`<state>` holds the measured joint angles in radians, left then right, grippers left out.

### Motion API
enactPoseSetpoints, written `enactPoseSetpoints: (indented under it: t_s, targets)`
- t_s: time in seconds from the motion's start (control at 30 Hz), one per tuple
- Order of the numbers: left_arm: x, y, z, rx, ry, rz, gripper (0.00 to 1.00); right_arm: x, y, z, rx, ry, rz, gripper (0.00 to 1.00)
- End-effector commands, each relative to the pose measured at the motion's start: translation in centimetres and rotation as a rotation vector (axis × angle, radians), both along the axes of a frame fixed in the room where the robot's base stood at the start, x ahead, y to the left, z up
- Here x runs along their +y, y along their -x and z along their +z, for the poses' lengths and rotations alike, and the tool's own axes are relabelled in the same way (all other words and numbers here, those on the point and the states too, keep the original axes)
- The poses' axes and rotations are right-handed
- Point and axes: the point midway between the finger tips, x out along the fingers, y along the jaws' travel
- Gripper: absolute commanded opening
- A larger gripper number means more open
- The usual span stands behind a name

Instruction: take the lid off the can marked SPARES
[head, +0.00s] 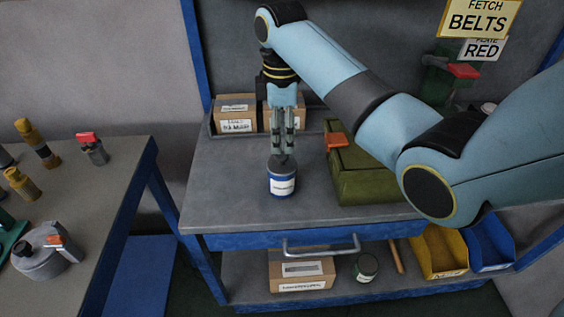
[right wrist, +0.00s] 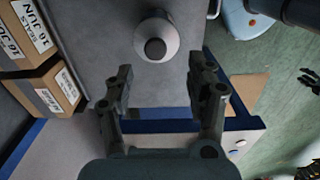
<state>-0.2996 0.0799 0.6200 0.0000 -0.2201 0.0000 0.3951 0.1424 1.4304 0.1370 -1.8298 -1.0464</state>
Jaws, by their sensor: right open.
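A blue can (head: 282,193) with a white label stands upright on the grey workbench; its label is too small to read here. A grey lid (head: 282,162) sits on the can, with its top partly hidden by my right gripper. In the right wrist view the round lid (right wrist: 172,41) shows a dark knob (right wrist: 155,48) at its middle. My right gripper (head: 282,147) points down over the can, open and empty. In the right wrist view its two fingers (right wrist: 161,80) are apart and the lid lies just beyond their tips, apparently not between them. My left gripper is out of view.
Cardboard boxes (head: 237,118) stand at the back of the workbench (head: 225,190). A green case (head: 366,187) with an orange latch is close at the can's right. Another table (head: 95,215) with several parts is at left. Yellow and blue bins (head: 440,252) sit on the lower shelf.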

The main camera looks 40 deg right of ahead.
Motion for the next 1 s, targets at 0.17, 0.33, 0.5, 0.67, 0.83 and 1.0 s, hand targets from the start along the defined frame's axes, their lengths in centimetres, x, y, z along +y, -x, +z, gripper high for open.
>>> enactPoseSetpoints:
  t_s: [0.17,0.33,0.5,0.67,0.83,1.0]
  targets:
    - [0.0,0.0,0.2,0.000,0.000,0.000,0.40,0.0,0.0,-1.8,-0.002,0.001,-0.001,0.56]
    - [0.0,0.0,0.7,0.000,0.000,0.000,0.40,0.0,-0.3,-3.7,0.001,0.000,-0.003,0.56]
    - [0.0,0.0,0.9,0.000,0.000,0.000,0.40,0.0,-0.5,-6.3,0.000,0.000,-0.003,0.56]
    - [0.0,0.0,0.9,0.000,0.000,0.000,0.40,0.0,-0.5,-7.1,-0.003,0.001,-0.002,0.56]
    - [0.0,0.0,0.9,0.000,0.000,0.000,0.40,0.0,-0.6,-7.1,-0.003,0.001,-0.002,0.55]
    - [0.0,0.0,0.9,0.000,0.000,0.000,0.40,0.0,-0.6,-7.1,-0.003,0.001,-0.002,0.33]
